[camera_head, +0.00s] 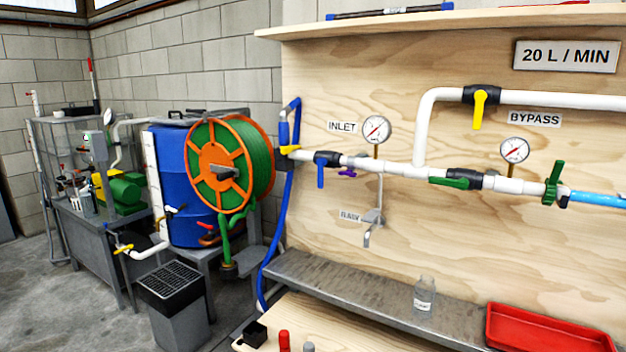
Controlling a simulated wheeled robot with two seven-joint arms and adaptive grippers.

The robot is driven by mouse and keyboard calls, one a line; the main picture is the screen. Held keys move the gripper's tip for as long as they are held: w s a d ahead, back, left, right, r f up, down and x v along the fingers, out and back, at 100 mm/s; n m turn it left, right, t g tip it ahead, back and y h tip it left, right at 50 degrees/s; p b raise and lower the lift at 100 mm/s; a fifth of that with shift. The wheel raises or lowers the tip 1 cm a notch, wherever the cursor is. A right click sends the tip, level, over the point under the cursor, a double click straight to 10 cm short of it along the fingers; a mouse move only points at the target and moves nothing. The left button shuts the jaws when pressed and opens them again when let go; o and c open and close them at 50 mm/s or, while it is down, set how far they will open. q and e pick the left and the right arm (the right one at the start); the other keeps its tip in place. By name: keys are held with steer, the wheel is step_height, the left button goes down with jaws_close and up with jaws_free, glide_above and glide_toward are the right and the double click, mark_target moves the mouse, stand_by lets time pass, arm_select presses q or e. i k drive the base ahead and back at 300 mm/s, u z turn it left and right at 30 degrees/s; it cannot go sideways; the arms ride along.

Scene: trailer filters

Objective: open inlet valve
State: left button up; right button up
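The white INLET label (342,127) is on the wooden panel, left of a round gauge (376,129). Below the label, a black valve body with a blue lever (320,175) sits on the white horizontal pipe (398,168). The blue lever points straight down, crosswise to the pipe. Just left of it, a small yellow handle (290,150) lies roughly along the pipe where the blue hose (284,195) meets it. I cannot tell from the label alone which of these two it names. Neither gripper is in view.
Other handles are a purple one (347,172), green levers (449,183) (553,183) and the yellow BYPASS lever (479,110), which points down. A metal ledge (350,292) below holds a bottle (424,296) and red tray (545,335). A hose reel (222,165) stands left.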

mark_target(321, 162)
steer(key=u, duration=0.35)
steer(key=i, duration=0.55)
steer(key=u, duration=0.45)
steer(key=i, duration=1.05)
steer(key=z, duration=0.15)
